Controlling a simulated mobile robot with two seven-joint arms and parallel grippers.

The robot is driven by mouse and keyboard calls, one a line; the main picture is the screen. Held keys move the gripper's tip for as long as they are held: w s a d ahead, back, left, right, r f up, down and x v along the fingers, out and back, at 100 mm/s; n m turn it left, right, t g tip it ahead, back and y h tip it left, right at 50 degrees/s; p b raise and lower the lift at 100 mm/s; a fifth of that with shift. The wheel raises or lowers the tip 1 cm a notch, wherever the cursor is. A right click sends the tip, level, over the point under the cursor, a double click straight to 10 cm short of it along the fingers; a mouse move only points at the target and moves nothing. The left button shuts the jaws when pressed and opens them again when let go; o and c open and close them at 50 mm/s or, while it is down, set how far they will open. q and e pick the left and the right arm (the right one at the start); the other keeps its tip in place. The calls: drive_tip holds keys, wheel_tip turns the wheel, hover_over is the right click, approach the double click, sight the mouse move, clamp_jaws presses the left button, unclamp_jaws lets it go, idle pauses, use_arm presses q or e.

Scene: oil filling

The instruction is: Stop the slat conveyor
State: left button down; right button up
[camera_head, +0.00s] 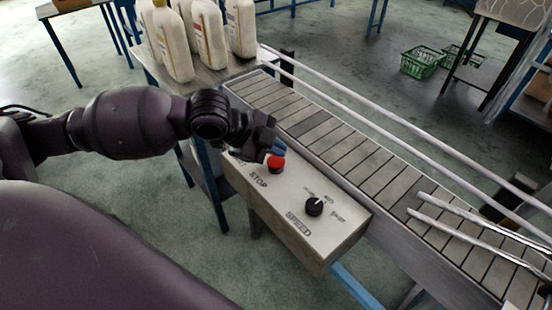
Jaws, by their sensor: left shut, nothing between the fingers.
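The control box (285,205) is mounted along the near side of the slat conveyor (345,150). Its sloping top carries a red button (276,162) by the word STOP and a black knob (314,207) by the word SPEED. My left gripper (272,135) is shut and empty, just behind and above the red button at the box's far left end. I cannot tell whether its tips touch the button. The hand hides part of the box's far left corner and its lettering. My right gripper is not in view.
White bottles (195,35) stand on a table (211,77) at the conveyor's far end. Metal guide rails (400,122) run along the conveyor. Green baskets (421,62) lie on the floor at the back right.

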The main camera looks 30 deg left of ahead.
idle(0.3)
use_arm(q)
drive_tip(key=shift+f, duration=0.15)
drive_tip(key=shift+f, duration=0.3)
